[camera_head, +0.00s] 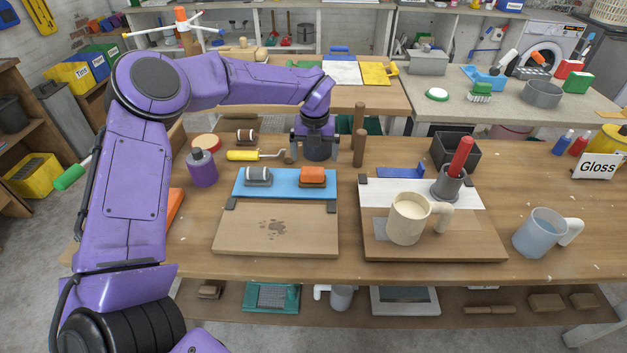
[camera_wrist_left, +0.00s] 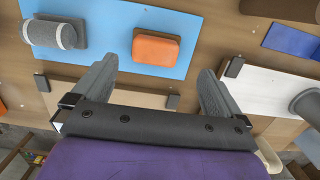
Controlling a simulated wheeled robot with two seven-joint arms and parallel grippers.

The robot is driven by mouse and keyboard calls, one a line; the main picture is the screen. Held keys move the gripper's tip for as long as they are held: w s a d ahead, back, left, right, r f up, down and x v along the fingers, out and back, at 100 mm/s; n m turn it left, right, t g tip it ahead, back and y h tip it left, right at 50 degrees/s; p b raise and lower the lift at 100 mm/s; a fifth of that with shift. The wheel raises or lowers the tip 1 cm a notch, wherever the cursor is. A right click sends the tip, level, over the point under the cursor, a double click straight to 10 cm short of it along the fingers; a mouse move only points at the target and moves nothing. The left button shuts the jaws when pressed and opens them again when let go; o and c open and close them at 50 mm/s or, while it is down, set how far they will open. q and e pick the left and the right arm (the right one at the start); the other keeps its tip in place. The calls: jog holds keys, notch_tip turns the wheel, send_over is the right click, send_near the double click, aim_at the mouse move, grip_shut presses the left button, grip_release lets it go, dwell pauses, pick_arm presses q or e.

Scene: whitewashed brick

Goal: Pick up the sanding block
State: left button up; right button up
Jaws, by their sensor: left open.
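An orange block (camera_head: 312,176) with rounded edges, which looks like the sanding block, lies on a blue sheet (camera_head: 285,190) on the workbench. It also shows in the left wrist view (camera_wrist_left: 157,47). My left gripper (camera_head: 316,156) is just behind and above the block in the head view. In the left wrist view its two grey fingers (camera_wrist_left: 156,72) are spread apart with nothing between them, and the block appears just beyond the tips. My right gripper is not in view.
A cream mug (camera_head: 406,222) and a dark cup (camera_head: 448,184) are to the right.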

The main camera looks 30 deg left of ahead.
aim_at(312, 170)
pick_arm(q)
jog(key=f, duration=0.2)
jog(key=f+p, duration=0.1)
jog(key=f, duration=0.2)
jog(key=f+p, duration=0.1)
jog(key=f, duration=0.1)
jog(key=shift+a+f, duration=0.2)
jog(key=shift+a, duration=0.2)
jog(key=shift+w+f, duration=0.1)
jog(key=shift+f, duration=0.1)
jog(key=c, duration=1.1)
